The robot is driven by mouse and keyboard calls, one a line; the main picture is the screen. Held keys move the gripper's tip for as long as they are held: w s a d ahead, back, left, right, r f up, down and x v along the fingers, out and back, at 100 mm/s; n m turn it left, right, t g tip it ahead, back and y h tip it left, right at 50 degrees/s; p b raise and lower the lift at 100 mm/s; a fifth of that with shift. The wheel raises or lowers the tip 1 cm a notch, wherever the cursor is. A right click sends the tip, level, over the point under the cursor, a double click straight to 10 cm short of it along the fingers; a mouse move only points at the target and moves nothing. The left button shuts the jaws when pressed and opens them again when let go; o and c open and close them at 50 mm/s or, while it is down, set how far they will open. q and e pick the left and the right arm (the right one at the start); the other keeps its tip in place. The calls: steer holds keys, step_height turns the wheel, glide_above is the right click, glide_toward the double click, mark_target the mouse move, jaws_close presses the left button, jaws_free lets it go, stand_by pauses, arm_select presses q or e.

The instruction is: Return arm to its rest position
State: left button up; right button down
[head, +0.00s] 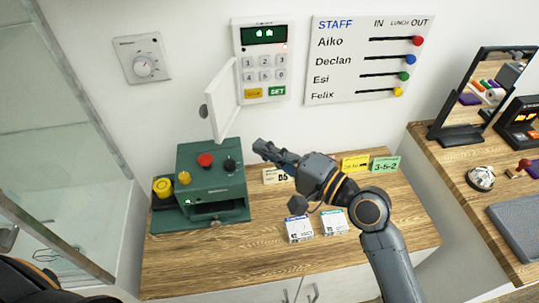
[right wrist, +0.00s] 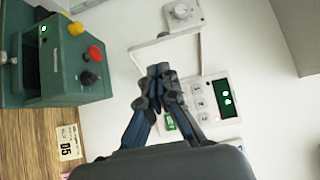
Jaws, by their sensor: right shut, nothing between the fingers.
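My right arm (head: 370,210) reaches in from the lower right over the wooden counter (head: 270,255). Its gripper (head: 260,149) is shut and empty, pointing left, in front of the wall below the keypad panel (head: 264,62). In the right wrist view the closed fingertips (right wrist: 159,72) overlap the panel's open white cover (right wrist: 165,48) and its keys; I cannot tell any contact. The panel's cover (head: 222,100) hangs open to the left in the head view. My left gripper does not show.
A green machine (head: 210,190) with red, yellow and black knobs stands left of the gripper. Small cards (head: 386,165) and two little boxes (head: 334,222) are near the arm. A glass cabinet (head: 55,120) is at left; a mirror (head: 480,90) and bell (head: 481,177) at right.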

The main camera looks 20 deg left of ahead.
steer(key=s+d+f+n+h, duration=0.2)
steer(key=s+d+f+h, duration=0.2)
steer(key=d+f, duration=0.35)
steer(key=s+d+f+n+h, duration=0.25)
steer(key=d+f+h, duration=0.25)
steer(key=d+f, duration=0.3)
steer(key=s+d+f+n+g+h, duration=0.1)
steer(key=s+d+f+h, duration=0.4)
steer(key=d, duration=0.4)
steer(key=s+d+f+n+g+h, duration=0.1)
steer(key=s+d+f+g+h, duration=0.15)
steer(key=s+d+f, duration=0.45)
step_height(320, 180, down, 23)
steer(key=s+d+b, duration=0.1)
steer(key=s+d, duration=0.1)
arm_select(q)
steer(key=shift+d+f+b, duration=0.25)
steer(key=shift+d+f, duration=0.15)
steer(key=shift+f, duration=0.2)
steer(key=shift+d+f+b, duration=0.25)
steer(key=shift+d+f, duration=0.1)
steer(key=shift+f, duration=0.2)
arm_select(e)
steer(key=s+d+f+g, duration=0.1)
steer(key=s+d+f, duration=0.1)
steer(key=s+f, duration=1.5)
steer(key=shift+d+f+g, duration=0.25)
steer(key=shift+f+g, duration=0.1)
steer(key=shift+f, duration=0.2)
